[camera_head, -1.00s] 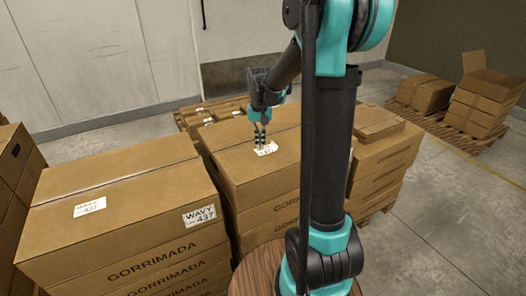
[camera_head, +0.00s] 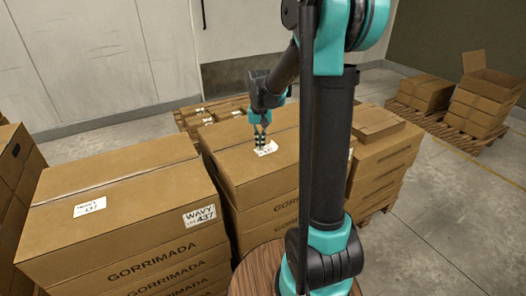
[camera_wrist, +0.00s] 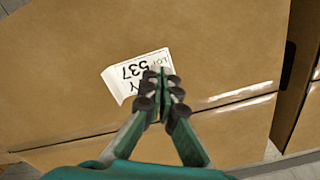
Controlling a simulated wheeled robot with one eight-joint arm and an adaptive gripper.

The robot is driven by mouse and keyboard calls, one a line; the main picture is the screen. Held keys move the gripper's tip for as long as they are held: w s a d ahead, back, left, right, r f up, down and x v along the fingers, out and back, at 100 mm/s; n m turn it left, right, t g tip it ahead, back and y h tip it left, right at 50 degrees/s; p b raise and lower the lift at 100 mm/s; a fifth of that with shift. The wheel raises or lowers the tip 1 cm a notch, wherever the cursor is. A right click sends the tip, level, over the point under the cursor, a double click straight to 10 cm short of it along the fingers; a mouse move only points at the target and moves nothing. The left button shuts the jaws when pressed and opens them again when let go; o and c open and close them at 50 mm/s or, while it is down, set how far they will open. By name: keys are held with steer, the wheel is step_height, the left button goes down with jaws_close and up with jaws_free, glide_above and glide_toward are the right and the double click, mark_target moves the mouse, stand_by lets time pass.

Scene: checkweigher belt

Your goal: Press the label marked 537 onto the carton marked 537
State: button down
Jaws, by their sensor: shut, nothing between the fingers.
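The white label marked 537 (camera_wrist: 130,77) lies on the top of a brown carton (camera_wrist: 215,50), beside its taped seam. One edge of the label looks slightly raised in the wrist view. In the head view the label (camera_head: 267,147) is small on the carton top (camera_head: 232,171) in the middle, and its print is not readable there. My gripper (camera_head: 260,147) is shut and empty, with its fingertips over the label. In the wrist view the fingertips (camera_wrist: 162,80) cover the label's right part. Whether they touch it I cannot tell. The carton's own number is not visible.
A stacked carton (camera_head: 120,205) at left bears WAVY 437 labels on its top and front corner. Smaller boxes (camera_head: 380,150) stand right of the middle carton, behind my arm. Pallets with cartons (camera_head: 485,105) are at the far right. Grey floor (camera_head: 440,210) is clear at right.

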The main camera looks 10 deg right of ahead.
steer(key=shift+f, duration=0.5)
stand_by(0.4)
steer(key=shift+r, duration=3.55)
